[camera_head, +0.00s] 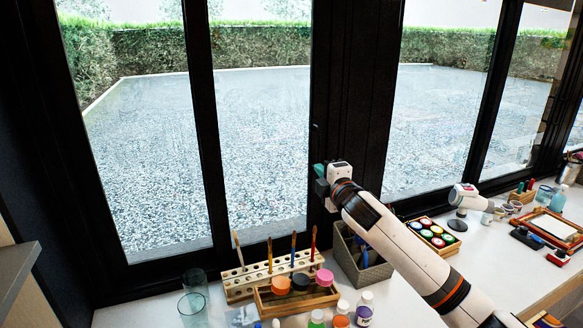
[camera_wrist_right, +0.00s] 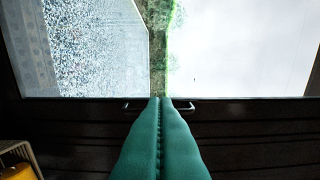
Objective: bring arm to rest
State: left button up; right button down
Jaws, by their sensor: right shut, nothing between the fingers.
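My right arm reaches in from the lower right in the head view, raised above the white worktop. Its gripper (camera_head: 321,180) is at the window frame's height in the picture, above the grey basket. In the right wrist view the two green fingers of my right gripper (camera_wrist_right: 161,105) lie together, shut and empty, pointing toward the dark window frame (camera_wrist_right: 75,120). My left gripper is not in view.
On the worktop (camera_head: 400,305) stand a grey basket (camera_head: 345,250), a wooden brush rack (camera_head: 240,280), a wooden tray with jars (camera_head: 265,300), a box of coloured pots (camera_head: 447,248) and a framed sheet (camera_head: 545,228). Tall windows rise behind it.

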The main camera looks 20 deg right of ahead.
jog(key=s+a+f+m+g, duration=0.3)
jog(key=s+a+f, duration=0.3)
jog(key=f, duration=0.5)
jog(key=s+a+f+m+g, duration=0.3)
jog(key=s+a+f, duration=0.1)
jog(key=s+f, duration=0.6)
jog(key=s+a+f+m+g, duration=0.1)
jog(key=s+f+m+g, duration=0.25)
jog(key=s, duration=0.65)
jog(key=s+f+m+g, duration=0.25)
jog(key=s+f, duration=0.25)
jog(key=s, duration=0.5)
jog(key=s+a+f+m+g, duration=0.1)
jog(key=s+f+m+g, duration=0.25)
jog(key=s, duration=0.55)
notch_tip(320, 180, down, 28)
jog(key=s+b, duration=0.2)
jog(key=s+d+f+g+b, duration=0.1)
jog(key=s+d+f+b, duration=0.1)
jog(key=s+f, duration=1.3)
notch_tip(320, 180, down, 2)
jog(key=shift+s+d+f, duration=0.2)
jog(key=shift+s+d, duration=0.2)
jog(key=shift+d, duration=0.25)
